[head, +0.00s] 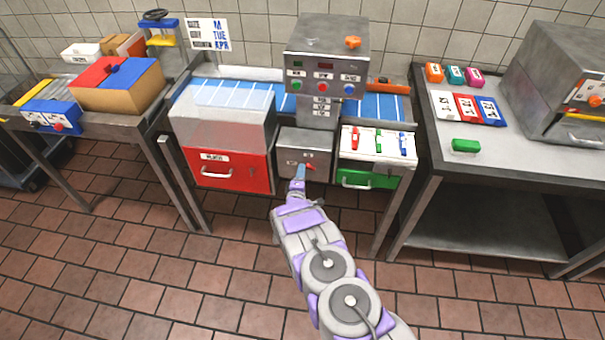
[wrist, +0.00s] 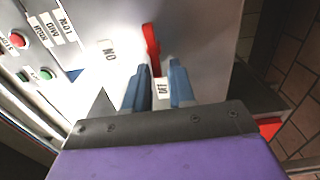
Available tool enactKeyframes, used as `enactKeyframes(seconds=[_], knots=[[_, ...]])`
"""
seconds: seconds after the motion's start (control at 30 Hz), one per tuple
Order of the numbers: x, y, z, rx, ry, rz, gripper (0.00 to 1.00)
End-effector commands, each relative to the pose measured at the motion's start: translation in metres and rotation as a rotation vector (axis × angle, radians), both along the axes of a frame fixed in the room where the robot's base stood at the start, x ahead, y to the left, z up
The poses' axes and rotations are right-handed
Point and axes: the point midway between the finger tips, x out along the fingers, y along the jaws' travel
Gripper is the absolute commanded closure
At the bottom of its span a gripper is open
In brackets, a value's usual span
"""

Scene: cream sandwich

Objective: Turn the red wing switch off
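The red wing switch (wrist: 151,42) is on the light metal face of a box and shows as an upright red bar in the wrist view. An "ON" label (wrist: 109,52) is left of it, and a label that seems to read "OFF" (wrist: 162,87) shows between my fingers. In the head view the switch (head: 310,167) is a small red spot on the grey box (head: 304,150) below the console. My gripper (wrist: 160,68) is open, its blue fingertips apart at the switch's lower end. Contact cannot be told. The head view also shows my gripper (head: 300,172) at the box.
A red drawer (head: 232,172) is left of the box. A panel with small coloured levers (head: 378,143) and a green drawer (head: 368,179) are to its right. The button console (head: 325,70) stands above. The tiled floor in front is clear.

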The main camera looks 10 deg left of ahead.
Motion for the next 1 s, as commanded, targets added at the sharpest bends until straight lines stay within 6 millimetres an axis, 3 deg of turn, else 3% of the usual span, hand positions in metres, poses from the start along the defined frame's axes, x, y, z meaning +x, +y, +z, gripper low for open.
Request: enactKeyframes(seconds=[0.1,0.47,0.67,1.0], knots=[[0.000,-0.002,0.001,0.001,-0.001,-0.003,0.64],[-0.005,-0.005,0.001,0.004,0.001,-0.006,0.64],[-0.030,-0.002,0.002,0.000,0.001,-0.004,0.64],[-0.102,0.000,0.002,-0.001,0.001,-0.001,0.64]])
